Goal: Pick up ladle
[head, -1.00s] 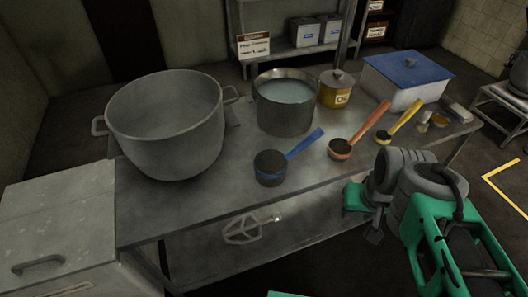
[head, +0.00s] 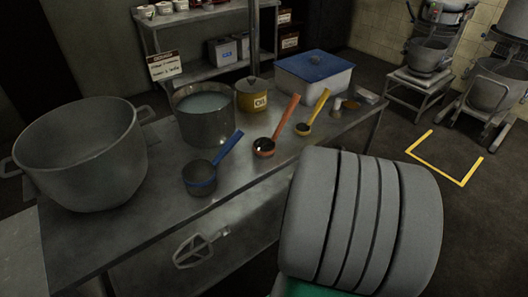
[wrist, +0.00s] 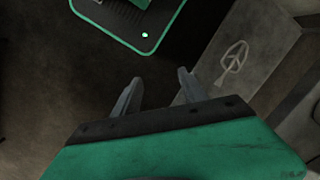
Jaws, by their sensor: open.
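Three ladles lie in a row on the steel table. The blue-handled ladle (head: 201,178) is nearest, with its dark bowl toward the table's front edge. The orange-handled ladle (head: 265,147) lies to its right, and the smaller yellow-handled ladle (head: 304,128) lies further right. All their handles point up and right. My gripper shows in the wrist view (wrist: 157,92) with two fingers apart and nothing between them. It points down past the table at the floor, away from the ladles. In the head view my grey arm link hides the gripper and the table's near right part.
A large pot (head: 85,160) stands at the table's left. A pot of liquid (head: 204,122), a yellow canister (head: 251,97) and a blue-lidded box (head: 314,75) stand behind the ladles. A paddle-like whisk (head: 199,247) lies on the lower shelf. Mixers (head: 430,50) stand at the right.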

